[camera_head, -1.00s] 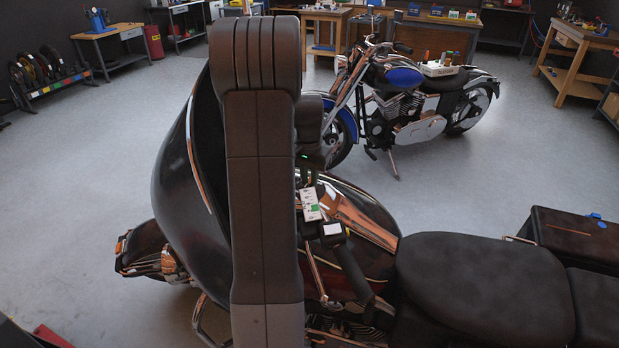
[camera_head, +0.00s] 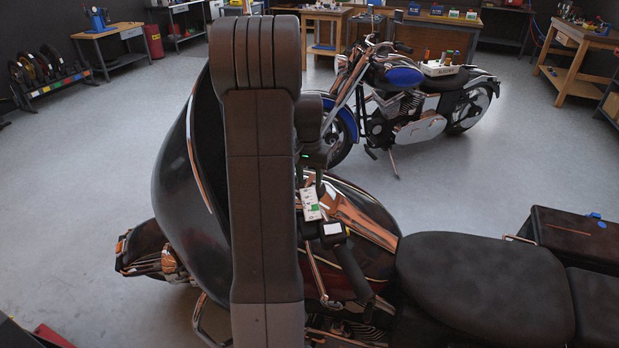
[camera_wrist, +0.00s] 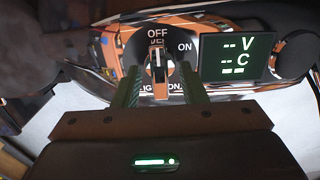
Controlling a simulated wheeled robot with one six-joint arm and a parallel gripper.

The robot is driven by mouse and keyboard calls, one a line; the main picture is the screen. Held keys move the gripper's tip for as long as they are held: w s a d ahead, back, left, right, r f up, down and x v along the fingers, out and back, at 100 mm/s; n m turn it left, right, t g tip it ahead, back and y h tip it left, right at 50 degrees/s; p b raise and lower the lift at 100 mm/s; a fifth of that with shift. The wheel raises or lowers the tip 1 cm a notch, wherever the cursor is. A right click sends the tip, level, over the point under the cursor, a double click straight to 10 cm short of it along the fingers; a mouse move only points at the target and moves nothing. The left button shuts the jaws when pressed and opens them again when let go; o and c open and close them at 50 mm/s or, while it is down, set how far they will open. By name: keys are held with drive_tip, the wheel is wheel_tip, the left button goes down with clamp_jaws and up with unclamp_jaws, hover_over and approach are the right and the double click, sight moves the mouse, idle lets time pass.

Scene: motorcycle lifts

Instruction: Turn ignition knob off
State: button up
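The ignition knob (camera_wrist: 158,65) is in the middle of the wrist view, on the motorcycle's panel. Its orange lever with a white mark stands upright and points at the word OFF above it; ON is printed to its right. My gripper (camera_wrist: 160,88) is open, with one green finger on each side of the knob and a visible gap to the lever. The fingers partly cover the IGNITION lettering below. In the head view my arm hides the knob and fingertips beside the dark motorcycle (camera_head: 350,205).
A lit display (camera_wrist: 232,58) right of the knob shows dashes with V and C. A round dark part (camera_wrist: 287,50) sits beyond it. In the head view, a blue motorcycle (camera_head: 405,85) stands behind, with workbenches along the walls. The floor between is clear.

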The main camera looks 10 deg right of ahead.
sight(308, 182)
wheel_tip(308, 182, up, 14)
drive_tip(key=shift+s+a+b, duration=0.2)
drive_tip(key=shift+s+b, duration=0.1)
drive_tip(key=shift+b, duration=0.05)
drive_tip(key=shift+f, duration=0.15)
idle(0.3)
drive_tip(key=f, duration=1.4)
drive_tip(key=shift+w+d+p, duration=0.25)
drive_tip(key=shift+w+p, duration=0.05)
drive_tip(key=shift+p, duration=0.05)
drive_tip(key=shift+r, duration=0.1)
